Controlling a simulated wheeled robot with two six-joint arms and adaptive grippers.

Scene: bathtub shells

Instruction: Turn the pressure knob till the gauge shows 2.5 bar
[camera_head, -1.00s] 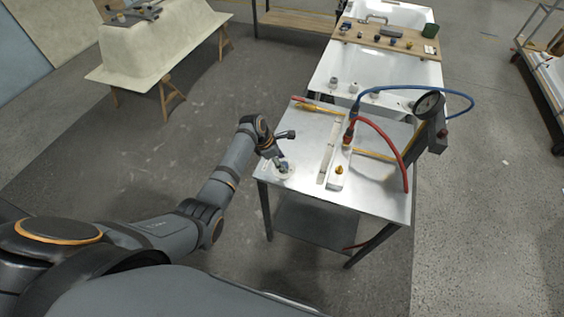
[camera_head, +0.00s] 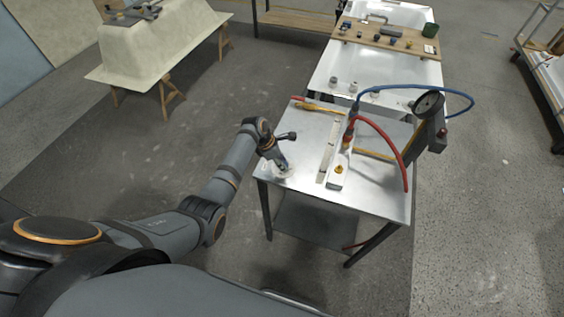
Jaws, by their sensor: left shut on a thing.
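My left gripper (camera_head: 282,166) is at the left front corner of the metal table, pointing down. It is shut on what appears to be the pressure knob, over a small pale round base (camera_head: 284,175). The fingers hide most of the knob. The pressure gauge (camera_head: 429,103), a round dark dial with a black rim, stands at the table's right side, tilted. Its needle and numbers are too small to read. My right gripper is not in view.
The metal table (camera_head: 306,193) carries a red hose (camera_head: 390,140), a blue hose (camera_head: 400,88), a yellow-handled tool (camera_head: 318,107) and a pale block with a brass fitting (camera_head: 338,175). A white bathtub with a wooden board (camera_head: 365,37) stands behind. The floor left of the table is clear.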

